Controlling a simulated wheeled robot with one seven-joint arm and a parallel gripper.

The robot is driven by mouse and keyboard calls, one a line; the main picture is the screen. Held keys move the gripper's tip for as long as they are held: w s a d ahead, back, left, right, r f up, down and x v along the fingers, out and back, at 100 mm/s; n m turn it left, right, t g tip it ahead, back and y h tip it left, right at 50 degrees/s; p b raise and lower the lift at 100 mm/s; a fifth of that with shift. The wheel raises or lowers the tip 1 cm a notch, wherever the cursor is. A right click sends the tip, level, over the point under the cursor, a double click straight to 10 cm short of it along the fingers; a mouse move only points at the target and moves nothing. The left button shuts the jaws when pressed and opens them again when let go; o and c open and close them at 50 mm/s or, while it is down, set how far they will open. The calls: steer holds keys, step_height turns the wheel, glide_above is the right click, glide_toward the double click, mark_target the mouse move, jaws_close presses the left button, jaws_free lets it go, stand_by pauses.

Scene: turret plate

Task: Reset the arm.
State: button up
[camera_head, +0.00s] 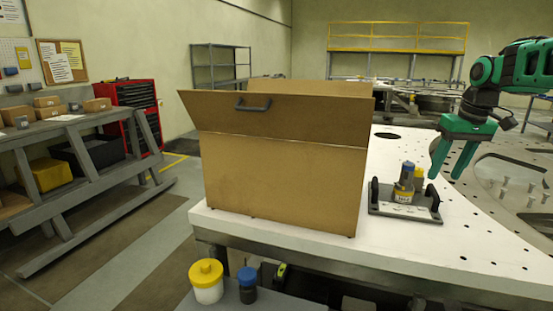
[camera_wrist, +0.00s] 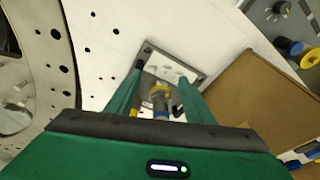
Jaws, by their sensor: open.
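My gripper (camera_head: 453,160) is green and hangs at the right in the head view, fingers pointing down. In the wrist view its two fingers (camera_wrist: 156,97) are spread apart with nothing held between them. Beyond the fingers is a dark-handled tray (camera_head: 408,211) on the white table, also in the wrist view (camera_wrist: 187,68). It holds small bottles (camera_head: 405,184) with blue and yellow parts. In the head view the gripper is above and to the right of the tray, apart from it.
A large open cardboard box (camera_head: 285,180) stands on the white table (camera_head: 390,250) left of the tray. A round plate with holes (camera_head: 515,185) lies at the right. A yellow-lidded jar (camera_head: 206,281) and a blue-lidded jar (camera_head: 247,285) stand below the table's front edge.

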steer(key=s+a+f+m, duration=0.1)
steer(key=s+f, duration=0.4)
steer(key=s, duration=0.7)
steer(key=s+a+f+m+g, duration=0.1)
steer(key=s+f, duration=0.4)
steer(key=s, duration=0.7)
steer(key=s+a+f+m+g, duration=0.1)
steer(key=s+f+m, duration=0.4)
steer(key=s, duration=0.7)
steer(key=shift+s+a+f+h, duration=0.3)
steer(key=shift+a+f, duration=0.1)
steer(key=shift+a, duration=0.35)
steer(key=shift+w+f, duration=0.25)
steer(key=shift+w, duration=0.4)
steer(key=c, duration=0.4)
